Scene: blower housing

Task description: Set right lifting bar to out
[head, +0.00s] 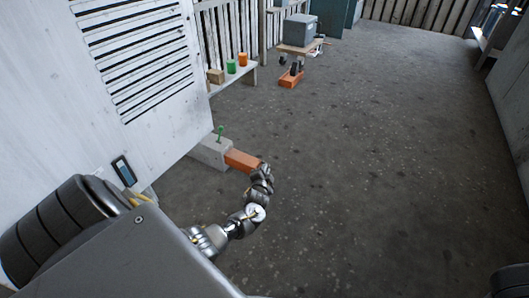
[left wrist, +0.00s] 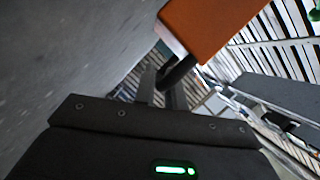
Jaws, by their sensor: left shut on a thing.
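The right lifting bar (head: 241,160) is orange and sticks out of a grey block (head: 210,152) at the foot of the white louvred housing (head: 140,60). A green pin (head: 220,132) stands upright on the block. My left gripper (head: 262,170) is at the bar's outer end. In the left wrist view the bar's orange end (left wrist: 208,24) carries a dark handle (left wrist: 179,71), and my left fingers (left wrist: 163,88) are shut on it. The fingers partly hide the handle. My right gripper is not in view.
A low bench (head: 240,76) behind the housing holds a wooden block (head: 216,76), a green cylinder (head: 231,66) and an orange one (head: 243,59). A grey box (head: 300,29) stands on a cart farther back. The concrete floor right of the bar is clear.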

